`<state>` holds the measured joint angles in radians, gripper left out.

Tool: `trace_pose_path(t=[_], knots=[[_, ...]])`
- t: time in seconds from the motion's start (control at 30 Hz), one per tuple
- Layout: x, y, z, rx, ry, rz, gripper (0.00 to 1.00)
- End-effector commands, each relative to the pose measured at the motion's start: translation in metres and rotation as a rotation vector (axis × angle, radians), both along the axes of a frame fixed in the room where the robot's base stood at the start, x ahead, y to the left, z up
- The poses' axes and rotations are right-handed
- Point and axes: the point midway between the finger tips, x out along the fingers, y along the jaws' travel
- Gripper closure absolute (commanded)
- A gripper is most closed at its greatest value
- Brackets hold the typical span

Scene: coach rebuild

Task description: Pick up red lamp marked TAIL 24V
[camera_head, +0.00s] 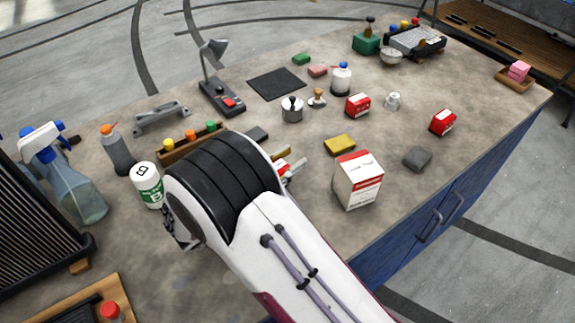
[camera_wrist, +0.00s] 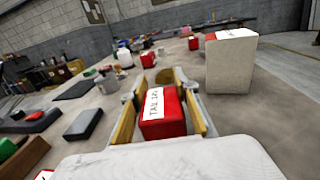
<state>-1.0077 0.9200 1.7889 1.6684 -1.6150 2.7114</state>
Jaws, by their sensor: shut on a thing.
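A red block-shaped lamp (camera_wrist: 172,128) with a white label sits between the two yellow-padded fingers of my gripper (camera_wrist: 158,104) in the wrist view. The small label lettering seems to read TAIL 24V. My gripper is shut on this lamp. In the head view my arm hides most of the gripper (camera_head: 287,164), and only a bit of the lamp (camera_head: 282,168) shows. I cannot tell whether the lamp is clear of the bench. Two other red items with white labels stand farther off, one near the middle (camera_head: 357,106) and one at the right (camera_head: 443,123).
A white carton with a red top (camera_head: 357,182) stands close to the right of my gripper. A yellow sponge (camera_head: 339,145) and a grey block (camera_head: 417,159) lie nearby. A wooden rack (camera_head: 190,145) and a white-green can (camera_head: 148,185) are left of my arm.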

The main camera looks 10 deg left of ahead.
Motion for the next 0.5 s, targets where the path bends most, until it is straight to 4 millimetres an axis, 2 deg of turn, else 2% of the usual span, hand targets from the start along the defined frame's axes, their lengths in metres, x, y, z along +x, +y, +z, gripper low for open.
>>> trace_pose_path(t=[0.5], knots=[[0.000,0.000,0.064,0.002,-0.003,0.000,0.94]])
